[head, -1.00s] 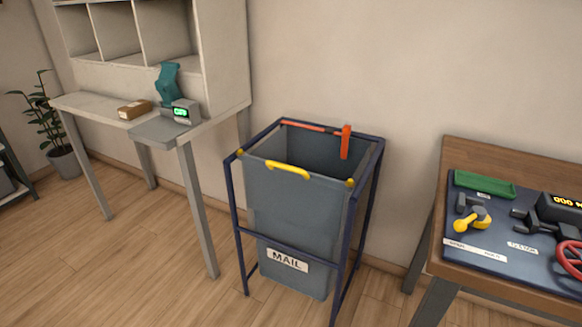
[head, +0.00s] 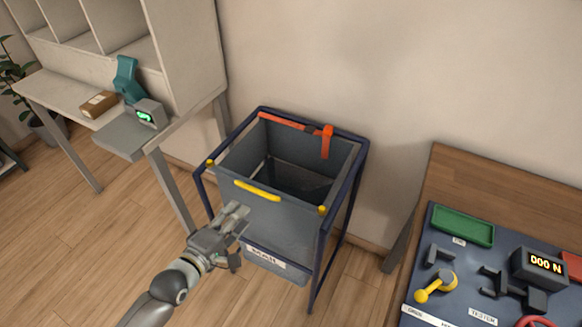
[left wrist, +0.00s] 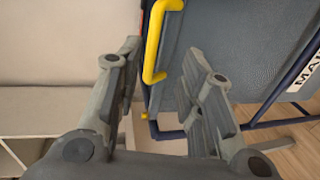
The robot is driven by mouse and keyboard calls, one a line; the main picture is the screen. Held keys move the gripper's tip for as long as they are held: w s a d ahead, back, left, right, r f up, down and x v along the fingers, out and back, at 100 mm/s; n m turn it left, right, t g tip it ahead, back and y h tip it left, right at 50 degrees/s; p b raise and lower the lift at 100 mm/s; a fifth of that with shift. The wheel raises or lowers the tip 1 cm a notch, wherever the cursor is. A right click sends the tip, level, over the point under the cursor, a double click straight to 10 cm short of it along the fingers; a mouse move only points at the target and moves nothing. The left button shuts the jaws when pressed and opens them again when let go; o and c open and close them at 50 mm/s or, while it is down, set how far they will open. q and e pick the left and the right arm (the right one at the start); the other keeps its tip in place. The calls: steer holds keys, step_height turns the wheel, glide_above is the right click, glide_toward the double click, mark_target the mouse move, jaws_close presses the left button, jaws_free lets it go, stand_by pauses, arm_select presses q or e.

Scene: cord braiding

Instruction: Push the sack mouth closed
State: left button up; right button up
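The grey mail sack (head: 240,212) hangs in a dark blue frame (head: 352,182), and its mouth stands wide open. A yellow handle (head: 257,191) runs along the sack's front rim. An orange strap (head: 290,124) lies along the back rim, with one end hanging down inside. My left gripper (head: 238,213) is in front of the sack, just below and left of the handle. In the left wrist view its fingers (left wrist: 160,75) are spread apart with nothing held, and the yellow handle (left wrist: 152,45) shows just beyond them. My right gripper is not in view.
A desk (head: 125,137) with a teal device (head: 127,80), a small brown box (head: 98,104) and a scale stands at left. A wooden bench (head: 470,170) with a blue tool panel (head: 420,290) stands at right. Bare floor lies in front.

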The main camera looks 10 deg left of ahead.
mark_target(259, 192)
arm_select(q)
steer(key=x, duration=0.7)
steer(key=r+x, duration=0.1)
steer(key=x, duration=0.2)
steer(key=shift+w+d+f, duration=0.15)
steer(key=shift+w+d, duration=0.05)
steer(key=shift+w, duration=0.25)
steer(key=shift+c, duration=0.4)
jaws_close()
